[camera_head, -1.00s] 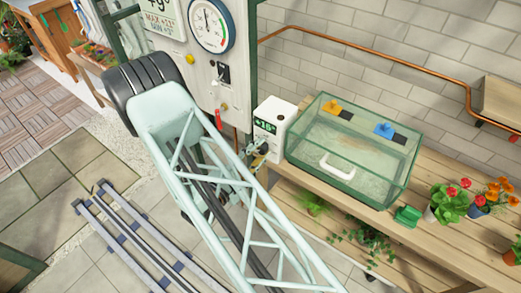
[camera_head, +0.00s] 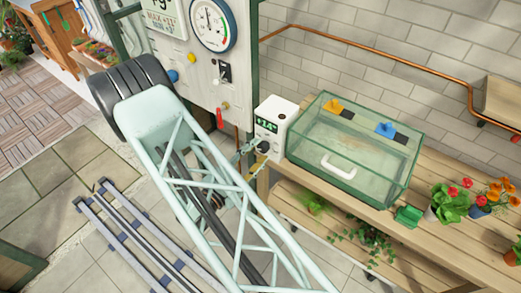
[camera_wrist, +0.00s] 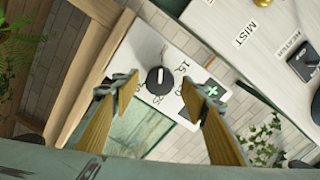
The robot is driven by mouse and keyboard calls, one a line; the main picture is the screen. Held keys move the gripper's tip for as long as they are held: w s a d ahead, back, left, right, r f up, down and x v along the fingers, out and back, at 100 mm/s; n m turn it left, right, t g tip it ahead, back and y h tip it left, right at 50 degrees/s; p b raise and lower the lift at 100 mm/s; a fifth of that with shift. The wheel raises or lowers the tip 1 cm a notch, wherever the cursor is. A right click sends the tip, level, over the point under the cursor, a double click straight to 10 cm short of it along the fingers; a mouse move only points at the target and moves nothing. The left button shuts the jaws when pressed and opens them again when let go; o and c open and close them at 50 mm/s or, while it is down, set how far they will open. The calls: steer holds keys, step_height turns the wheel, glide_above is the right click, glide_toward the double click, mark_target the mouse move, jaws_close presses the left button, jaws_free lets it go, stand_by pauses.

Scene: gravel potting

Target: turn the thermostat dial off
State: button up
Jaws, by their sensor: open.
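The thermostat is a white box (camera_head: 283,114) with a lit green display (camera_head: 266,125), standing at the left end of the wooden bench beside the glass case. Its black dial (camera_head: 263,147) is low on the front. In the wrist view the dial (camera_wrist: 154,84) sits in the gap between my fingertips, with numbers printed around it on the white face. My gripper (camera_wrist: 158,92) is open, with a finger on either side of the dial and clear space to both. In the head view my gripper (camera_head: 243,154) is just left of the dial, partly hidden by my arm.
The glass case (camera_head: 350,150) with a white handle stands right of the thermostat. A panel (camera_head: 205,75) with a round gauge (camera_head: 210,24), switches and a red lever (camera_head: 219,117) is to the left. Flowerpots and a green scoop-like item (camera_head: 408,216) sit further right on the bench.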

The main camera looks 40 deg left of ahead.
steer(key=s, duration=0.9)
steer(key=shift+s, duration=0.3)
steer(key=shift+r, duration=0.1)
stand_by(0.4)
